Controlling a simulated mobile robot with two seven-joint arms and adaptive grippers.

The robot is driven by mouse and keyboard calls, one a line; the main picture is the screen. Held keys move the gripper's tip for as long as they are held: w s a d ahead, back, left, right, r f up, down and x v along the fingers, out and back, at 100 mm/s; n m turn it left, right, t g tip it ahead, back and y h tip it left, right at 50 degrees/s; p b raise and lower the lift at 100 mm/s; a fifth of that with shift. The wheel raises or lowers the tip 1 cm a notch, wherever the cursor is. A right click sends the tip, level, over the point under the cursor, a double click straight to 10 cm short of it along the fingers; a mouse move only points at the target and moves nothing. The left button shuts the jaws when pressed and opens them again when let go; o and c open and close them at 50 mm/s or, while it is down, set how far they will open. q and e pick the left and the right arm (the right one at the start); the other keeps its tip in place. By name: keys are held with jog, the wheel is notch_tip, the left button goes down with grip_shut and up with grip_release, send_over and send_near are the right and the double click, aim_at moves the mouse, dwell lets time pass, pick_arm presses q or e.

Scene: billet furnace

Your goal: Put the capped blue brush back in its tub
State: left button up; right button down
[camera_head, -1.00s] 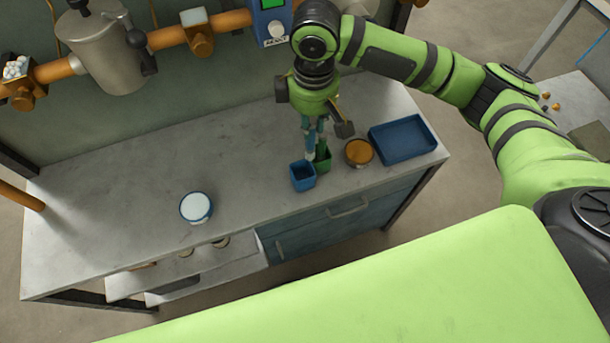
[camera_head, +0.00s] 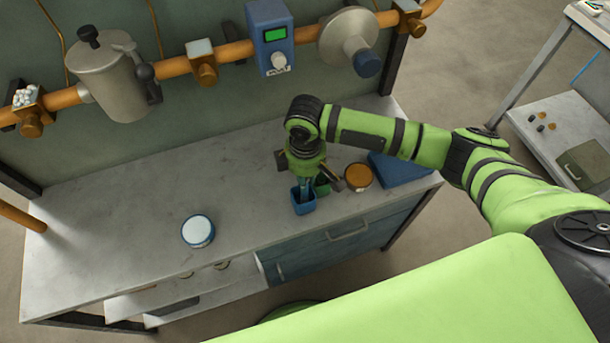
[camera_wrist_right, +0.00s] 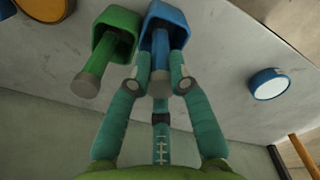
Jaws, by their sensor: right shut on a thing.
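The blue tub (camera_head: 303,207) stands on the grey bench, left of the green tub (camera_head: 322,189). My right gripper (camera_head: 303,188) points down over the blue tub, shut on the blue brush. In the right wrist view, the gripper's fingers (camera_wrist_right: 160,67) close around the brush (camera_wrist_right: 160,88), whose grey end points toward the camera. Its far end reaches into the mouth of the blue tub (camera_wrist_right: 180,22); whether it touches the bottom is hidden. A grey-ended green brush (camera_wrist_right: 88,82) stands in the green tub (camera_wrist_right: 122,22). My left gripper is out of view.
An orange-topped tin (camera_head: 358,177) and a blue tray (camera_head: 412,172), partly behind my right arm, are to the right. A white-topped blue tin (camera_head: 198,231) stands left on the bench (camera_head: 110,220). A pipe (camera_head: 232,52) with a control box (camera_head: 270,40) runs behind. The left bench is mostly clear.

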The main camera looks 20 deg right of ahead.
jog(key=shift+f, duration=0.2)
jog(key=c, duration=1.3)
grip_release()
jog(key=shift+o, duration=0.8)
notch_tip(320, 180, up, 12)
jog(key=b, duration=0.2)
jog(key=shift+r, duration=0.2)
